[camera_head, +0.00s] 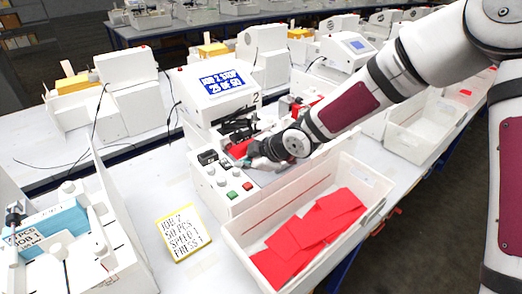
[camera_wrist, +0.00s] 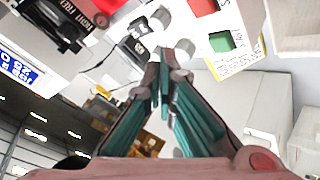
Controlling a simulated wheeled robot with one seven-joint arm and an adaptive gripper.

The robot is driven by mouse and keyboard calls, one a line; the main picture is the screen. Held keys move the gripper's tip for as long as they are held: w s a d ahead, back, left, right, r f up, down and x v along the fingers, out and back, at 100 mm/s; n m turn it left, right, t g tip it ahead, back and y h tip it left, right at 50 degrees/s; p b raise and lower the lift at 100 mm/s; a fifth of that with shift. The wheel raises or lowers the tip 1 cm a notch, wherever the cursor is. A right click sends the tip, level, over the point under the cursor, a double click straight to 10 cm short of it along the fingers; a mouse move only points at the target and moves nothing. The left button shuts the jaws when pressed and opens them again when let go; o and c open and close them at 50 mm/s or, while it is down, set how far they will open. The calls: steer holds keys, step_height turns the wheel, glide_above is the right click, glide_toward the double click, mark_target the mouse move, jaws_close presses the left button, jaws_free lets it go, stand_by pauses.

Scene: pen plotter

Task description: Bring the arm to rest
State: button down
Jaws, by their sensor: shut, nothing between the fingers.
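My arm reaches in from the right in the head view. My gripper (camera_head: 258,160) is low over the white plotter (camera_head: 207,112), near the control panel with its knobs and buttons. In the wrist view my gripper (camera_wrist: 165,62) has its teal-padded fingers shut at the tips, with nothing between them. The panel's green button (camera_wrist: 221,41) and red button (camera_wrist: 203,6) lie just beyond the fingertips to the right. The green button (camera_head: 232,194) and red button (camera_head: 247,186) also show in the head view. I cannot tell whether the fingertips touch the panel.
A white bin (camera_head: 340,168) with red sheets (camera_head: 312,232) stands right in front of the plotter. A yellow-edged job card (camera_head: 182,232) lies on the white table (camera_head: 140,170). The plotter's blue screen (camera_head: 222,82) is lit. More machines stand left and behind.

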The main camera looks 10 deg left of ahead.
steer(key=s+d+r+m+t+h, duration=0.1)
steer(key=s+d+r+m+h, duration=0.15)
steer(key=d+r, duration=0.4)
steer(key=s+d+r+m+h, duration=0.2)
steer(key=d+r+m+h, duration=0.15)
steer(key=d, duration=0.65)
steer(key=s+d+r+m+t+h, duration=0.1)
steer(key=s+d+r+m+h, duration=0.1)
steer(key=d+r+m, duration=0.45)
steer(key=s+d+r+m, duration=0.1)
steer(key=s+d+m, duration=0.1)
steer(key=s, duration=0.5)
steer(key=s+d+r+m, duration=0.2)
steer(key=s+d+m, duration=0.1)
steer(key=s+d, duration=0.2)
steer(key=s+d+r+m+g, duration=0.1)
steer(key=s+d+m, duration=0.2)
steer(key=s, duration=0.5)
steer(key=shift+s+d+r, duration=0.15)
steer(key=shift+s+r, duration=0.15)
steer(key=shift+s, duration=0.1)
steer(key=shift+m, duration=0.25)
